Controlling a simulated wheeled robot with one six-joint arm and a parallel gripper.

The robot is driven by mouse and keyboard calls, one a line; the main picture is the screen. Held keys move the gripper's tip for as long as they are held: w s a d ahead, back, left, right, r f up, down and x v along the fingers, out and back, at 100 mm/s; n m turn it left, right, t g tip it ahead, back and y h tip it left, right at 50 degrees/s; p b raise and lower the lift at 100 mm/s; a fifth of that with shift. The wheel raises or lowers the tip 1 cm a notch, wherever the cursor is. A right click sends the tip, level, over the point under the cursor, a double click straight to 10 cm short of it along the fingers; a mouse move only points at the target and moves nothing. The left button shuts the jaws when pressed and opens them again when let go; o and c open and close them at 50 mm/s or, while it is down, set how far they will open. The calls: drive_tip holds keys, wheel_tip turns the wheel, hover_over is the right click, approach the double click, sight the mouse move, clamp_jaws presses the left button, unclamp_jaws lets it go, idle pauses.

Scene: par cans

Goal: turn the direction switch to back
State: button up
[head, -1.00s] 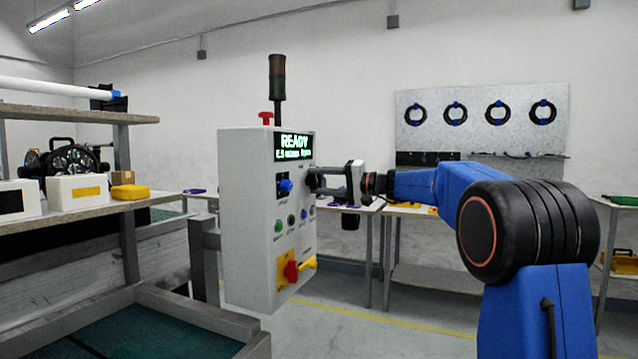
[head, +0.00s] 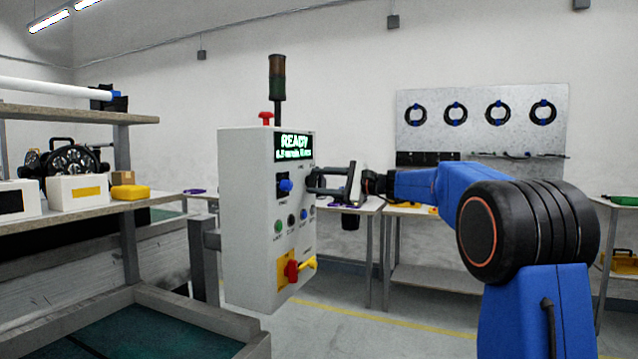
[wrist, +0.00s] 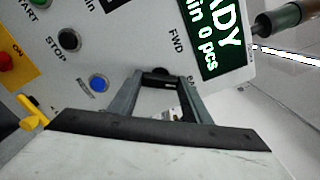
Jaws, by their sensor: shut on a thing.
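The control box (head: 245,220) is a pale grey cabinet with a lit "READY" display (head: 294,146). My gripper (head: 313,181) reaches its front face from the right, just below the display. In the wrist view, my gripper (wrist: 163,76) has both fingers against the panel, shut on a small dark knob, the direction switch (wrist: 160,71). The fingers hide much of the knob, so its pointing direction cannot be told. The label "FWD" (wrist: 176,41) shows beside it. No "back" label is readable.
A blue knob (head: 285,185) is left of my gripper. Green (head: 278,226), black (head: 291,221) and blue (head: 304,214) buttons lie below. A red and yellow switch (head: 292,270) is near the bottom. A signal lamp (head: 277,80) and red knob (head: 265,119) are on top.

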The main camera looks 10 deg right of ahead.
drive_tip(key=shift+f+m, duration=0.1)
drive_tip(key=shift+m, duration=0.6)
drive_tip(key=o, duration=1)
drive_tip(key=shift+d, duration=0.1)
drive_tip(key=shift+o, duration=0.2)
drive_tip(key=v, duration=1.7)
drive_tip(key=shift+s, duration=0.15)
drive_tip(key=shift+d, duration=0.1)
